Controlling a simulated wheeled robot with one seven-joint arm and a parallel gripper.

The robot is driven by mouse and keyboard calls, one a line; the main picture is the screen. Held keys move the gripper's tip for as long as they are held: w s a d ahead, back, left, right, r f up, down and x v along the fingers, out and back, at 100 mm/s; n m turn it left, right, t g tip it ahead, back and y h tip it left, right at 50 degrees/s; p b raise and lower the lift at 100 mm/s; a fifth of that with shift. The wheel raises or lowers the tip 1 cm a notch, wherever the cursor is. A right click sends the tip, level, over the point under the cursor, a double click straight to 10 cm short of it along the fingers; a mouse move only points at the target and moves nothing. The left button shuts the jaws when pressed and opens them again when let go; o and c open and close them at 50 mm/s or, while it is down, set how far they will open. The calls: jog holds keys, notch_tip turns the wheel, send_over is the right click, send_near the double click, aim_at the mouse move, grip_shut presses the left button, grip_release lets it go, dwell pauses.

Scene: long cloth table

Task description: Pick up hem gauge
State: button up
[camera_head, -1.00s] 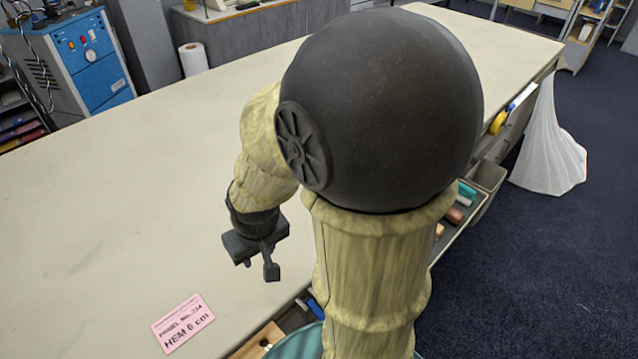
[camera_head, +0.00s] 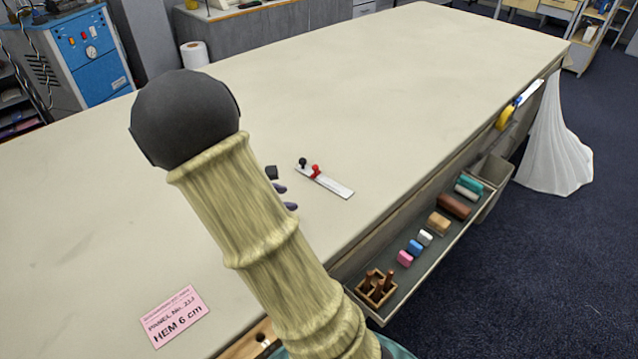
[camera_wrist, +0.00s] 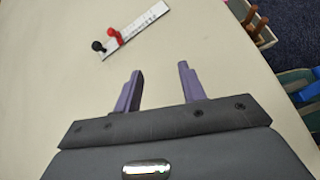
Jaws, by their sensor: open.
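The hem gauge (camera_head: 330,183) lies flat on the cloth table. It is a short white ruler with a red slider and a black knob near its left end. In the wrist view the hem gauge (camera_wrist: 140,28) lies beyond my fingertips, toward the top of the picture, apart from them. My gripper (camera_wrist: 158,82) is open and empty, its two purple fingers spread over bare table. In the head view only bits of my gripper (camera_head: 284,197) show past my arm, just left of the gauge. The rest of it is hidden.
A pink card (camera_head: 174,316) reading "HEM 6 cm" lies at the table's near left. An open side tray (camera_head: 392,290) along the table's right edge holds a wooden block with pegs and several coloured pieces. The far tabletop (camera_head: 400,60) is clear.

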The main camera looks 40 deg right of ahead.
jog(key=w+d+n+t+h, duration=0.1)
jog(key=w+n+t+h, duration=0.1)
jog(key=w, duration=0.4)
jog(key=n+h, duration=0.1)
jog(key=n, duration=0.1)
jog(key=shift+w+r+n+b, duration=0.15)
jog(key=shift+r+n+b, duration=0.15)
jog(key=shift+r+b, duration=0.1)
jog(key=shift+d+f, duration=0.1)
send_near(315, 166)
jog(key=x, duration=0.5)
jog(key=shift+s+f+p, duration=0.15)
jog(key=shift+s+p, duration=0.05)
jog(key=shift+p, duration=0.15)
jog(key=shift+w+d+f, duration=0.1)
jog(key=shift+d, duration=0.35)
jog(key=p+x, duration=0.1)
jog(key=x, duration=0.3)
jog(key=shift+w, duration=0.2)
